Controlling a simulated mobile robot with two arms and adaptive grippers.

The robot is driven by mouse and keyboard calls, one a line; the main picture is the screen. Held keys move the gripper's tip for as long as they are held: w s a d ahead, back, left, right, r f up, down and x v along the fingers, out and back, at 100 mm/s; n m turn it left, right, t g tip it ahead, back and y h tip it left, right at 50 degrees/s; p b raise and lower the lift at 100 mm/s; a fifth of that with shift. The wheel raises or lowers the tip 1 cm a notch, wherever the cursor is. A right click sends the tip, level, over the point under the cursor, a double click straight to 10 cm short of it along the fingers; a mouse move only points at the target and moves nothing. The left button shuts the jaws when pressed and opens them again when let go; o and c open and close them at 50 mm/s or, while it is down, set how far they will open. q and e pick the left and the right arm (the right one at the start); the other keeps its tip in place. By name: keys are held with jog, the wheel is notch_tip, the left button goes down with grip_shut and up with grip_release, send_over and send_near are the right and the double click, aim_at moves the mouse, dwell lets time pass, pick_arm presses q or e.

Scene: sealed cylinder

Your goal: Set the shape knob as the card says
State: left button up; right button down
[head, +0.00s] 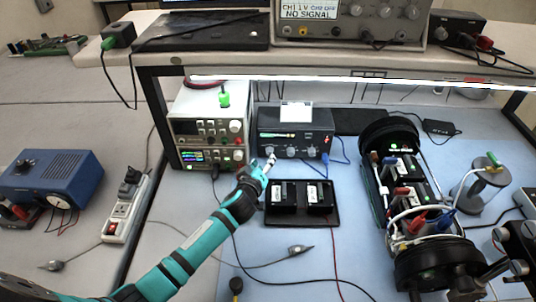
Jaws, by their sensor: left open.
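A dark grey bench instrument (318,135) stands under the shelf at the back of the blue mat, with a small lit display and a row of knobs along its lower front. A pale card (296,112) stands at its top; its writing is too small to read. My left gripper (268,165) is open, just in front of the leftmost knob (269,150). I cannot tell whether its fingers touch that knob. The knob labels and pointer directions are not legible, so I cannot tell which is the shape knob.
A stacked power supply (208,130) stands close left of the instrument. A black tray (302,218) with two dark blocks lies in front of it. A black wheeled device (400,185) with cables is at right. Cables cross the mat, and the lit shelf edge (350,82) hangs above.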

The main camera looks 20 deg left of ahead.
aim_at(269, 154)
pick_arm(q)
jog(key=shift+x, duration=2.65)
jog(key=shift+c, duration=0.2)
grip_shut()
